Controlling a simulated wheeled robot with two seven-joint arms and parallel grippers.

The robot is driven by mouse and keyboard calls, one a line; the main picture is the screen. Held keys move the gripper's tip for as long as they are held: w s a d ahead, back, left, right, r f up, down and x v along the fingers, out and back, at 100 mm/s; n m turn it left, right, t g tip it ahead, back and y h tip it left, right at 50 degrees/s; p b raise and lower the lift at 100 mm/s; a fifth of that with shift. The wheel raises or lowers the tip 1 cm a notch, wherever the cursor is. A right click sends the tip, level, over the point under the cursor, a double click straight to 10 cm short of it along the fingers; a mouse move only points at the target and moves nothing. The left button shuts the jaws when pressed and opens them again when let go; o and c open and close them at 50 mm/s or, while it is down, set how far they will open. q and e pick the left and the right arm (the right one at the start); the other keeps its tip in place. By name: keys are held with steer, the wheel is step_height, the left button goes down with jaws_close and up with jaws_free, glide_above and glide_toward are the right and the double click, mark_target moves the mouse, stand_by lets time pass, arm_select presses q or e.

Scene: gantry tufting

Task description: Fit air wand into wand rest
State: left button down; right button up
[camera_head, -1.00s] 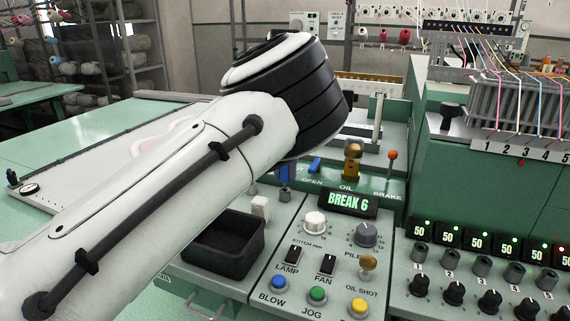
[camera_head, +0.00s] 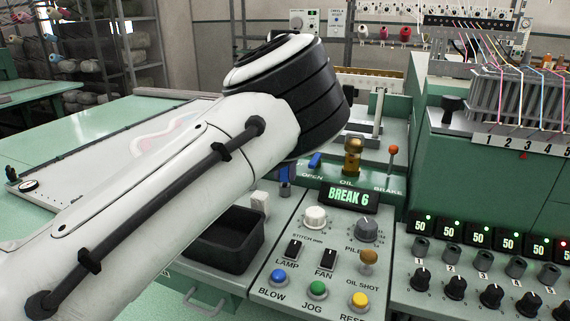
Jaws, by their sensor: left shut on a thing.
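My left arm comes in from the left, and its black wrist (camera_head: 305,110) is above the console's back left part. The fingers of my left gripper are hidden behind the wrist and forearm. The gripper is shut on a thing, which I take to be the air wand. A small blue part (camera_head: 286,173) with a grey piece under it shows just below the wrist. I cannot tell whether it belongs to the air wand or the wand rest. Neither can be made out otherwise. My right gripper is not in view.
A console panel (camera_head: 320,285) carries knobs, switches and coloured buttons, with a display (camera_head: 349,197) reading BREAK 6. A black open bin (camera_head: 228,255) sits to its left. An orange-tipped brake lever (camera_head: 393,152) and a brass oil fitting (camera_head: 352,160) stand behind the display.

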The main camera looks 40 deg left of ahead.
arm_select(q)
steer(key=shift+f+b, duration=0.3)
steer(key=shift+f, duration=0.2)
steer(key=c, duration=1.6)
jaws_free()
steer(key=shift+o, duration=0.2)
step_height(320, 180, up, 10)
steer(key=shift+r, duration=0.2)
